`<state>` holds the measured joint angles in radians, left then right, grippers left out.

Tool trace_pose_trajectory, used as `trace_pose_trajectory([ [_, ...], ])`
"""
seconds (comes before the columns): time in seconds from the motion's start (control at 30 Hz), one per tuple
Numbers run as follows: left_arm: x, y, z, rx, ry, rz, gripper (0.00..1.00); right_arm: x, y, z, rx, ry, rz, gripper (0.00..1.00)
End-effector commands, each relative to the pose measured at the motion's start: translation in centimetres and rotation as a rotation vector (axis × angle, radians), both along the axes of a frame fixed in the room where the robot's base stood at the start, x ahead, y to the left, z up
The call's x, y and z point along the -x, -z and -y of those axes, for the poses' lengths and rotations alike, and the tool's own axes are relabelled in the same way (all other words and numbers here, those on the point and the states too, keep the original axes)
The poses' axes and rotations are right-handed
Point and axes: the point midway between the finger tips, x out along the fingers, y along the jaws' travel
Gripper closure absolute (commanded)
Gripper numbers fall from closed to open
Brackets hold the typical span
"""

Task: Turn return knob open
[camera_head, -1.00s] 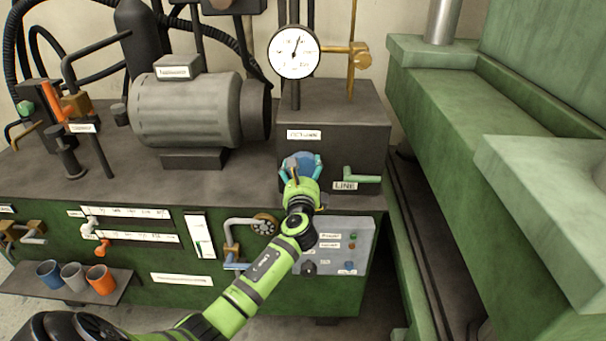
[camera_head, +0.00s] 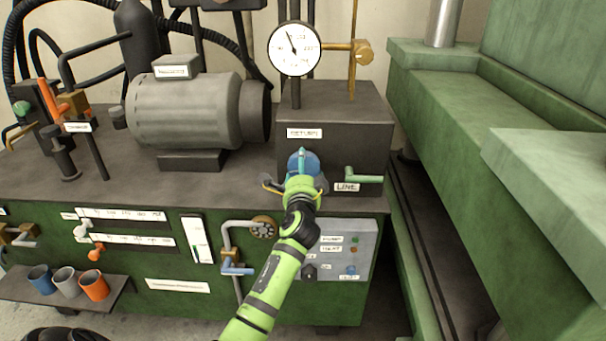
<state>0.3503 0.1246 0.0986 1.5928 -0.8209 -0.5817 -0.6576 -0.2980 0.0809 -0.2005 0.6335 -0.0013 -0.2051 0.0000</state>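The return knob (camera_head: 313,161) is a round blue knob on the front of the dark box, below the white label with blurred lettering (camera_head: 304,133). My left gripper (camera_head: 302,167) is at the knob, its green wrist covering the lower part. One cyan finger stands upright in front of the upper part of the blue face. The other finger is hidden behind the wrist, so its grip on the knob cannot be made out. The round gauge (camera_head: 294,49) above has its needle pointing up and left. My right gripper is not in view.
The green LINE lever (camera_head: 362,177) sticks out close to the right of the knob. A grey motor (camera_head: 187,112) stands to the left. A grey button panel (camera_head: 350,238) and a pipe with a blue handle (camera_head: 236,270) lie below. Green machinery (camera_head: 480,120) fills the right side.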

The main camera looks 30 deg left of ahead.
Motion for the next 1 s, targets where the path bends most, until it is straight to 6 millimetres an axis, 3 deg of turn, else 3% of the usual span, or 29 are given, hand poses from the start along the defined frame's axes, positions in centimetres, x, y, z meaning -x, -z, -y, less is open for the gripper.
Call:
trace_pose_trajectory([
  [0.4, -0.1, 0.3, 0.5, 0.341, 0.008, 0.202, 0.51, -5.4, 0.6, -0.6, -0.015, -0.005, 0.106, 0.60],
  [1.0, -0.2, -0.2, 0.4, 0.618, 0.009, 0.376, 0.51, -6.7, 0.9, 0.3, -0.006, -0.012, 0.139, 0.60],
])
